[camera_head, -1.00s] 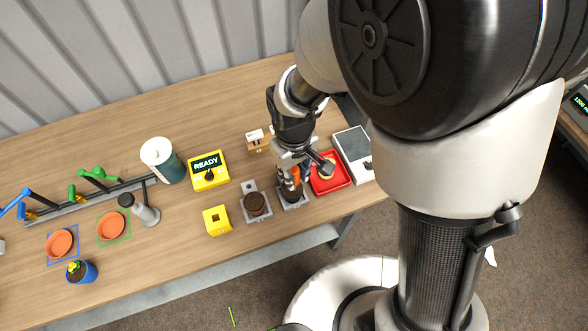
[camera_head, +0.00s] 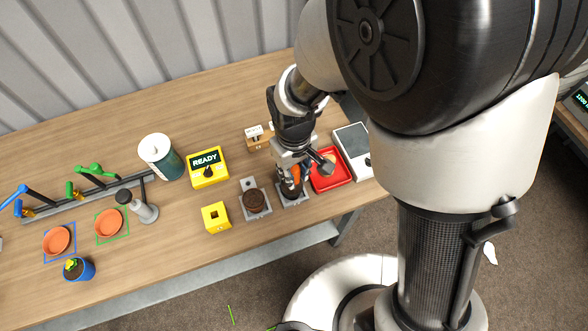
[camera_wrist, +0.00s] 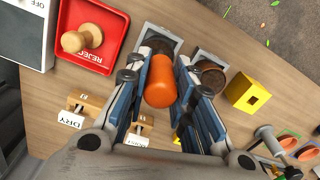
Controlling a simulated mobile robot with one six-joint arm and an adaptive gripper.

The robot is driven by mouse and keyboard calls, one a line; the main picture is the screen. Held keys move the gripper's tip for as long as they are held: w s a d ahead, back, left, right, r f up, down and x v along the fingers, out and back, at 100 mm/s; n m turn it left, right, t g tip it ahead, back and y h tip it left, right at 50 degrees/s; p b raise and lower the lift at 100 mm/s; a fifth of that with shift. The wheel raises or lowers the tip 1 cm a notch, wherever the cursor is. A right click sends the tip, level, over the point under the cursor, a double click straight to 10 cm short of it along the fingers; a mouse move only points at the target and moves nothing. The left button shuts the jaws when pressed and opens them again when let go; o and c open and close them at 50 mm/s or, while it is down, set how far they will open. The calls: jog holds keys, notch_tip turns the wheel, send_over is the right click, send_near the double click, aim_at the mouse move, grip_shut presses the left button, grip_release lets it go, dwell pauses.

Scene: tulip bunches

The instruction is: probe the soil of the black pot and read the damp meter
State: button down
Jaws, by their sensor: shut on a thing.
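My gripper (camera_wrist: 160,85) is shut on an orange-handled tool (camera_wrist: 159,80), which points down over a grey stand (camera_wrist: 163,32). In the head view, the tool is above a dark pot (camera_head: 291,190) on that stand. My gripper hides much of it, and I cannot tell whether the tip is in the soil. A second dark, soil-filled pot (camera_head: 255,201) sits on a neighbouring grey stand; it also shows in the wrist view (camera_wrist: 210,75). Which one is the black pot is unclear. The yellow meter (camera_head: 208,168) has a dark screen reading READY.
A red REJECT tray (camera_head: 332,184) holds a wooden-handled stamp (camera_wrist: 82,40). A yellow block with a square hole (camera_head: 216,217) and small wooden stamps, one labelled DRY (camera_wrist: 75,118), stand nearby. A white-lidded canister (camera_head: 163,158) stands left of the meter.

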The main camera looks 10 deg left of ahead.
jog(key=shift+f+b, duration=0.45)
jog(key=shift+f, duration=0.2)
dwell(1.3)
jog(key=shift+r, duration=0.1)
jog(key=shift+r+p, duration=2.9)
jog(key=shift+r, duration=0.55)
